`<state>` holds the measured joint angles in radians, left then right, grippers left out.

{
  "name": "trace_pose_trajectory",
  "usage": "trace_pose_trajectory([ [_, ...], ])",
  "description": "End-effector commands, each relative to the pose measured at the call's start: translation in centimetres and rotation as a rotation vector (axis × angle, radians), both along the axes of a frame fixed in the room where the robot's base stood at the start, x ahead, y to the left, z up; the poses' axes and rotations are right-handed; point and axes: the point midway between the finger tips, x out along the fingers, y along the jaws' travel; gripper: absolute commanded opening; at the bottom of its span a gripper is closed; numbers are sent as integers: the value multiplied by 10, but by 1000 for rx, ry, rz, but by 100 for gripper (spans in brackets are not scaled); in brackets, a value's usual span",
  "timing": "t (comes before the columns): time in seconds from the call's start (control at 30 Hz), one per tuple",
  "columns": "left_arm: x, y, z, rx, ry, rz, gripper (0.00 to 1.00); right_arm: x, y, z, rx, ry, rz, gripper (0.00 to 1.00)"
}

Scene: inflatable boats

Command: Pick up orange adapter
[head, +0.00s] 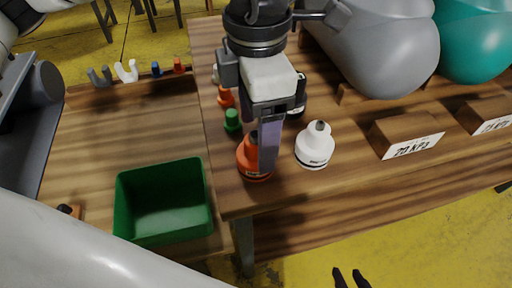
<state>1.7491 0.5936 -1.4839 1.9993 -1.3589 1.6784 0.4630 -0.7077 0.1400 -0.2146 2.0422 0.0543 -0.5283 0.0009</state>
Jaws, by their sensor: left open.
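An orange adapter (249,164) with a dark ring at its base stands near the front left corner of the raised wooden table. My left gripper (266,150) is open and points down at this adapter. One long finger covers part of the adapter's right side; whether it touches cannot be told. The far finger is mostly hidden. Another orange piece (226,98) stands further back, partly hidden by the gripper. My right gripper (350,279) shows only two dark fingertips, apart, at the bottom edge over the floor.
A white adapter (315,146) stands just right of the gripper, and a green piece (232,121) to its left. An empty green bin (136,232) sits on the lower surface. Grey and teal inflatable tubes (385,45) and pressure-label blocks (407,134) fill the right.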

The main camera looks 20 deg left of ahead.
Motion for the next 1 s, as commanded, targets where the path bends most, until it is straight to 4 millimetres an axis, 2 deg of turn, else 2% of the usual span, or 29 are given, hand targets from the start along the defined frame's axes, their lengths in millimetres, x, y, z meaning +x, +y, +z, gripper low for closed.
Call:
trace_pose_trajectory([
  [0.1,0,3,-20,1,3,1,73,1,0,0,0,-1,0,31],
  [0.23,0,2,-36,0,3,-1,73,2,0,0,1,-5,0,31],
  [0.53,0,2,-41,-1,2,-1,73,4,0,1,0,-10,0,31],
  [0.57,0,2,-41,-1,2,-1,69,4,0,1,1,-10,-1,31],
  [0.8,0,2,-41,-1,2,-1,29,5,-1,2,1,-11,0,31],
  [1.0,0,2,-40,-2,1,-1,29,5,-1,2,0,-11,-1,31],
])
